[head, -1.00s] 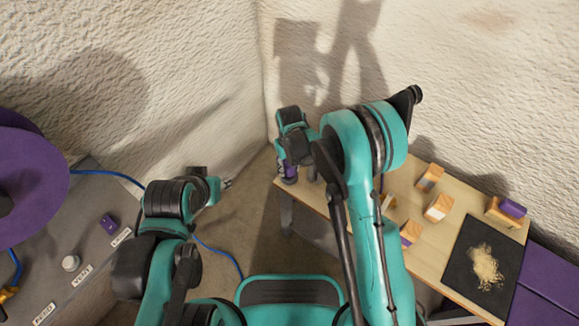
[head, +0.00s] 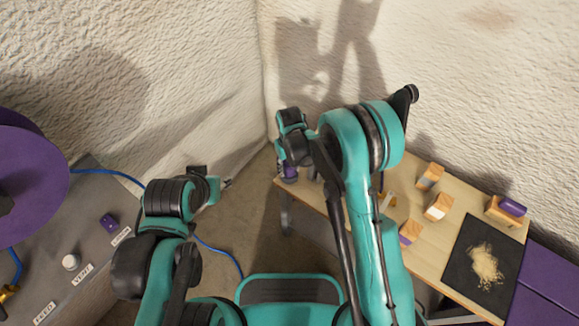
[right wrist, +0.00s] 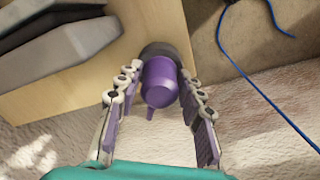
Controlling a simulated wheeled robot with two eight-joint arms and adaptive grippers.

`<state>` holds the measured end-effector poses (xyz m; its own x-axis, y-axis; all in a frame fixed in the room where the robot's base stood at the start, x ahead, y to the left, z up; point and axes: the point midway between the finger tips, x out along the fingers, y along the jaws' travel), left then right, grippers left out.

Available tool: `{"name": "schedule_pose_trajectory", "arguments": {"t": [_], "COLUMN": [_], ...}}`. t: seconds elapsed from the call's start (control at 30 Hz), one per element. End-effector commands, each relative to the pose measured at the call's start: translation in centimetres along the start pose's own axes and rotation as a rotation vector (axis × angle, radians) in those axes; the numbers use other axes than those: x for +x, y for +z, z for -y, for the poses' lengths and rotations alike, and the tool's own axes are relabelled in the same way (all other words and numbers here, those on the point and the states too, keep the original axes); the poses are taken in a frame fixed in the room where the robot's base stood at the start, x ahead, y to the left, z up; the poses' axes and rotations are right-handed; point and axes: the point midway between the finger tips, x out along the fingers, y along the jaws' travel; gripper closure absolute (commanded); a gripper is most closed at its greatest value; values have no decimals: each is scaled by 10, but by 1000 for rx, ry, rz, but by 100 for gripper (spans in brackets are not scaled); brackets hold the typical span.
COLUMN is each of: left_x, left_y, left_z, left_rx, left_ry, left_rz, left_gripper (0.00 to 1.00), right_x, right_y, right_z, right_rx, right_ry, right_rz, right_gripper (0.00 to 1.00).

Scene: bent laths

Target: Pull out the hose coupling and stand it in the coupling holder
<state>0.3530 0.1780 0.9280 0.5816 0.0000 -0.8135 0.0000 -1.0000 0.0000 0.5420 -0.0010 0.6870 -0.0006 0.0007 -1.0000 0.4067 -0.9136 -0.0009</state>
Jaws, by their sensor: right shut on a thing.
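A purple hose coupling (right wrist: 160,82) with a narrower nozzle end sits between the fingers of my right gripper (right wrist: 160,95) in the right wrist view. The fingers are shut on it from both sides. A dark round piece (right wrist: 168,50) shows at its far end, by the table edge; I cannot tell whether it is the coupling holder or part of the coupling. In the head view the purple part (head: 289,172) shows just below my right wrist, at the table's far left corner; the fingers are mostly hidden. My left gripper (head: 227,184) hangs over the floor, too small to read.
The wooden table (head: 440,272) carries small wood blocks (head: 430,176) and a black mat (head: 460,275) with pale shavings. Grey slabs (right wrist: 75,50) lie near the coupling. A grey bench (head: 120,255) stands left. A blue hose (head: 220,250) runs over the floor. Rough walls close the corner.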

Motion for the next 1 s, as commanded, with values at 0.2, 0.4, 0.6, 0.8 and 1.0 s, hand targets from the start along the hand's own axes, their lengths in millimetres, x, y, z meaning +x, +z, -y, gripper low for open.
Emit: {"name": "schedule_pose_trajectory", "arguments": {"t": [0.2,0.4,0.6,0.8,1.0], "left_x": [0,0,0,0,0], "left_y": [0,0,0,0,0], "left_z": [0,0,0,0,0], "left_rx": [0,0,0,0,0], "left_ry": [0,0,0,0,0], "left_rz": [0,0,0,0,0], "left_gripper": [64,64,64,64,64], "right_x": [2,2,2,2,2], "right_y": [0,0,0,0,0], "right_z": [0,0,0,0,0], "right_rx": [0,0,0,0,0], "right_ry": [0,0,0,0,0], "right_rz": [0,0,0,0,0], "right_gripper": [100,42,38,18,18]}}
